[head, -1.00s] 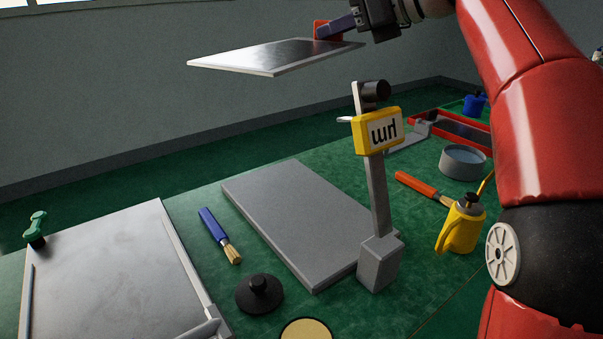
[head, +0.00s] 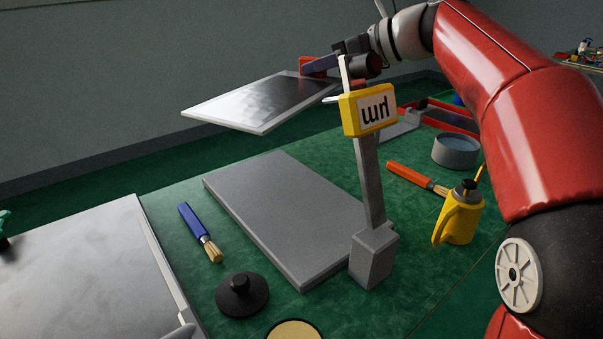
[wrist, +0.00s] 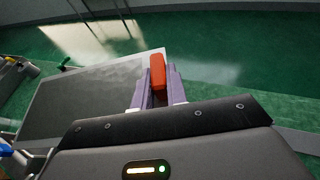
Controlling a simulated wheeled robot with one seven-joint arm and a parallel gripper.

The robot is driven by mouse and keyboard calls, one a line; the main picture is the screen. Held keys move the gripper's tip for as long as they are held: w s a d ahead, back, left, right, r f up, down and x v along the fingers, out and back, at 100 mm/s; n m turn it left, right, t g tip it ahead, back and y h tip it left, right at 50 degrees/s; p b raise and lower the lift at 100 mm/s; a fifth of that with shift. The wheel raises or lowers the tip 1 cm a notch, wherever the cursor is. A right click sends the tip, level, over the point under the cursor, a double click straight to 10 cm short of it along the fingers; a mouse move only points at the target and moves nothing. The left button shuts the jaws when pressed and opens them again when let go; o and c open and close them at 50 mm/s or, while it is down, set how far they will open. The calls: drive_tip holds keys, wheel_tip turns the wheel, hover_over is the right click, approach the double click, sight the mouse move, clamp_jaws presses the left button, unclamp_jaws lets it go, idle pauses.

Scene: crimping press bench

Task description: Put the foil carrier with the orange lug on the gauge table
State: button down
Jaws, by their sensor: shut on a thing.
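The foil carrier (head: 255,102) is a flat grey plate with a pale rim. Its orange lug (wrist: 158,70) stands at one edge, between the purple fingers of my gripper (wrist: 157,78) in the wrist view. In the head view my gripper (head: 325,64) is shut on the lug and holds the carrier in the air, roughly level, above and behind the gauge table. The gauge table (head: 285,215) is a bare grey slab on the green bench.
A blue-handled brush (head: 199,230) and a black knobbed disc (head: 242,294) lie left of the slab. A large grey plate (head: 85,270) is farther left. An orange-handled brush (head: 412,176), a yellow can (head: 458,215) and a grey round dish (head: 456,151) stand right of the post.

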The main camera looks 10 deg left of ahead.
wheel_tip(320, 180, down, 17)
drive_tip(key=b, duration=0.4)
drive_tip(key=shift+f, duration=0.2)
drive_tip(key=shift+f, duration=0.2)
drive_tip(key=c, duration=1.4)
unclamp_jaws()
drive_tip(key=shift+r, duration=0.1)
drive_tip(key=shift+d+r, duration=0.2)
drive_tip(key=shift+d, duration=0.05)
drive_tip(key=v, duration=0.7)
drive_tip(key=shift+s, duration=0.1)
